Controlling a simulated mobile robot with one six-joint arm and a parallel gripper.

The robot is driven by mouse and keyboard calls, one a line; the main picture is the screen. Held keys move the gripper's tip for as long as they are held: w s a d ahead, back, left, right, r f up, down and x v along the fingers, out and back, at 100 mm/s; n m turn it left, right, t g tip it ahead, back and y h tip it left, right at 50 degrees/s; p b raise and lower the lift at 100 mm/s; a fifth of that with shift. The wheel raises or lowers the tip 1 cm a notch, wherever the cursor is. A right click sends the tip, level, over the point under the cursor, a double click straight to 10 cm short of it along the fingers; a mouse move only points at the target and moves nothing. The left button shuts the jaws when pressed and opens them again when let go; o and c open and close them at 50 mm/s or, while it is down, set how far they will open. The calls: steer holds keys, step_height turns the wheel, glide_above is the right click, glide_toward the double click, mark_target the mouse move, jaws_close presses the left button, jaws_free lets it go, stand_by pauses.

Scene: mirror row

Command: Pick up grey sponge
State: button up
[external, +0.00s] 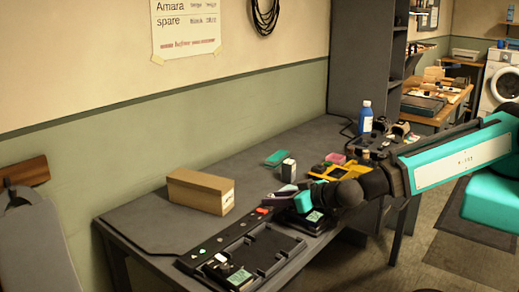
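My arm reaches in from the right over the grey workbench (150,222). My gripper (281,196) is low over the bench, near the right end of a long dark strip with small coloured marks. Its fingers are small and dark here, and I cannot tell whether they are open or shut. A small greyish-lilac patch (289,187) shows beside the fingers; I cannot tell whether it is the grey sponge or part of my gripper. No other thing is clearly a grey sponge.
A cardboard box (198,192) stands left of my gripper. A black tray (262,249) lies at the front edge. A small white box (288,169), green pad (277,157), yellow trays (327,171) and a blue bottle (366,117) stand farther back. The bench's left end is clear.

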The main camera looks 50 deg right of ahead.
steer(key=shift+w+f+b, duration=0.15)
steer(key=shift+w+b, duration=0.15)
steer(key=shift+w, duration=0.05)
steer(key=shift+c, duration=0.4)
jaws_close()
